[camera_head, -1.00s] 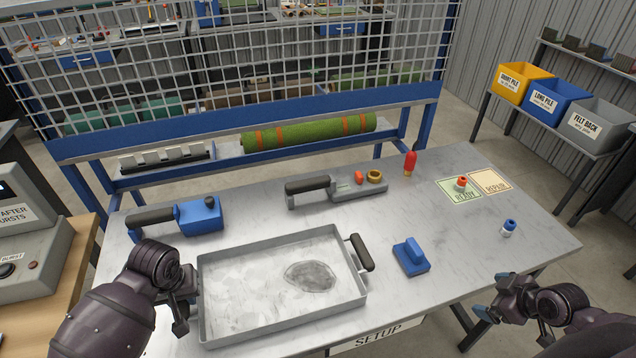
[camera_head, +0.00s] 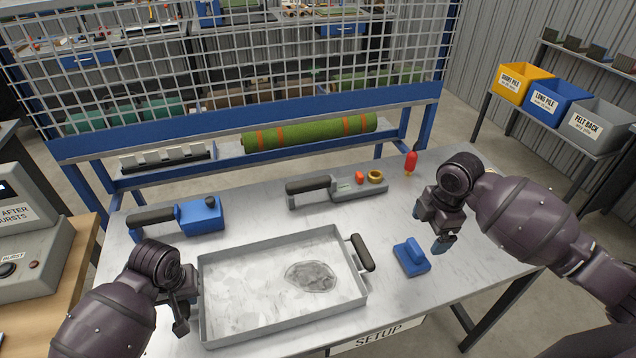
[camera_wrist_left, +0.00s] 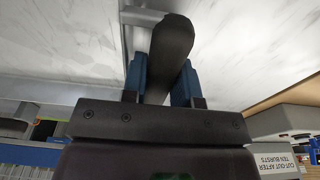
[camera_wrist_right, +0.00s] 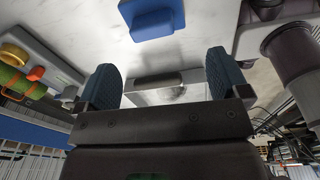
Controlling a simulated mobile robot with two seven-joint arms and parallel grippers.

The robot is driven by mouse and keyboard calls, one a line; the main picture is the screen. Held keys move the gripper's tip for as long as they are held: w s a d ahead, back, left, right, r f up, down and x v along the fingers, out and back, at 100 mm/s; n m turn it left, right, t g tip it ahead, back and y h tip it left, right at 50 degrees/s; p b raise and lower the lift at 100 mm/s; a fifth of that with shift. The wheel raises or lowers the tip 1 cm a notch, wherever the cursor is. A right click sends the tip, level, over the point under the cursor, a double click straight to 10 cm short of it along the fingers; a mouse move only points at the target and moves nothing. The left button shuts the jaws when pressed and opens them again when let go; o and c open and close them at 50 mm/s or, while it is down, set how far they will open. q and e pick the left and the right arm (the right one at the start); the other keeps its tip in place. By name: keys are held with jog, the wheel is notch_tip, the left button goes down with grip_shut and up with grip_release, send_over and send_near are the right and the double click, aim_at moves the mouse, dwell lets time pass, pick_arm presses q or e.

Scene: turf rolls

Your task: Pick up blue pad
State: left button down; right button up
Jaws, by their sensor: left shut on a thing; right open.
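The blue pad (camera_head: 411,257) is a small block with a raised grip, lying on the table right of the metal tray (camera_head: 240,246). In the right wrist view the pad (camera_wrist_right: 153,17) shows at the top, beyond my fingertips. My right gripper (camera_head: 440,232) is open and empty, above the table to the upper right of the pad; its blue fingers (camera_wrist_right: 163,80) are wide apart. My left gripper (camera_head: 184,308) is at the tray's left side; in the left wrist view its fingers are shut on the tray's dark handle (camera_wrist_left: 172,45). The tray's right handle (camera_head: 362,252) is free.
A blue tool with a black handle (camera_head: 202,215) and a grey tool (camera_head: 358,189) with an orange piece and a brass ring lie behind the tray. A red-topped item (camera_head: 411,162) stands at the back right. A wire mesh rack (camera_head: 230,75) stands behind the table.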

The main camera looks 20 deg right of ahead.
aim_at(414, 246)
jog(key=shift+n+g+h, duration=0.4)
jog(key=shift+n+h, duration=0.1)
jog(key=shift+n, duration=0.1)
jog(key=f, duration=0.2)
jog(key=w+a+f, duration=0.1)
jog(key=f, duration=0.1)
jog(key=shift+w, duration=0.1)
jog(key=shift+w+a+f, duration=0.1)
jog(key=shift+w+f, duration=0.05)
jog(key=shift+f, duration=1.2)
jog(key=shift+w+f, duration=0.1)
jog(key=shift+f, duration=1.25)
jog(key=c, duration=1)
jog(key=shift+r, duration=5.05)
